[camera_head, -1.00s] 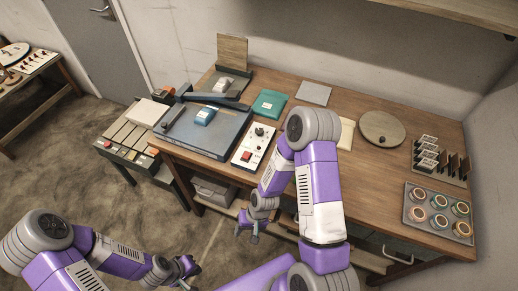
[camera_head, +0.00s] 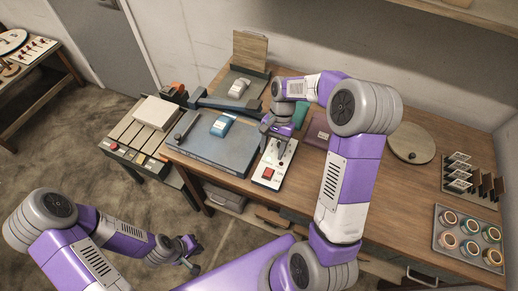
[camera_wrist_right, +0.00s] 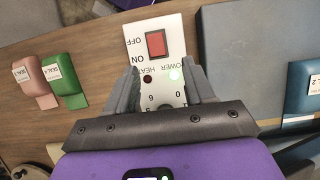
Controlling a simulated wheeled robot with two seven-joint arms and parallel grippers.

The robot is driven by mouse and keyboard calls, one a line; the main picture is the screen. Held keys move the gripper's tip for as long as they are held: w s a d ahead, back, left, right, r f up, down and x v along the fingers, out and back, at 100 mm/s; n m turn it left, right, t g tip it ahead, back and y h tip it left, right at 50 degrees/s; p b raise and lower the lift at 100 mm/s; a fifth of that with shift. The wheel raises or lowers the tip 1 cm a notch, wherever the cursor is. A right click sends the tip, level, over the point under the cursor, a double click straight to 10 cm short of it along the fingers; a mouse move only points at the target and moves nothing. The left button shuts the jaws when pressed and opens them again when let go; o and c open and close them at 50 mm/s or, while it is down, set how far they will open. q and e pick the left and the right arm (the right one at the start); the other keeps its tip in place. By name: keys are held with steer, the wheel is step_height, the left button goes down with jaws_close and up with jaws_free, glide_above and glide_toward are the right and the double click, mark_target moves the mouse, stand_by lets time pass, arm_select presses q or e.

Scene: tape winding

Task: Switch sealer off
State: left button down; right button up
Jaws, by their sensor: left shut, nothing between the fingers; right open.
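The sealer's white control box (camera_head: 267,181) stands on the bench, with a red switch (camera_head: 268,173) near its front end. In the right wrist view the red switch (camera_wrist_right: 156,44) sits beside the OFF and ON labels. The POWER light (camera_wrist_right: 174,74) glows greenish white and the HEAT light (camera_wrist_right: 148,78) is dark red. My right gripper (camera_head: 279,153) is open above the box; its fingers (camera_wrist_right: 163,88) lie either side of the panel's dial end, short of the switch. Contact cannot be told. My left gripper (camera_head: 192,265) is shut and empty, low in front of the bench.
The blue-grey sealer bed (camera_head: 215,150), with a blue item (camera_head: 222,126) on it, lies left of the box. Green (camera_wrist_right: 65,80) and pink (camera_wrist_right: 35,88) labelled pieces lie on the other side. A round wooden disc (camera_head: 411,143) is further right on the bench.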

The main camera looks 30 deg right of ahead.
mark_target(268, 173)
steer(key=x, duration=0.5)
steer(key=b+x, duration=0.1)
steer(key=x, duration=0.1)
steer(key=shift+s+a, duration=0.1)
steer(key=shift+s, duration=0.35)
steer(key=shift+c, duration=0.3)
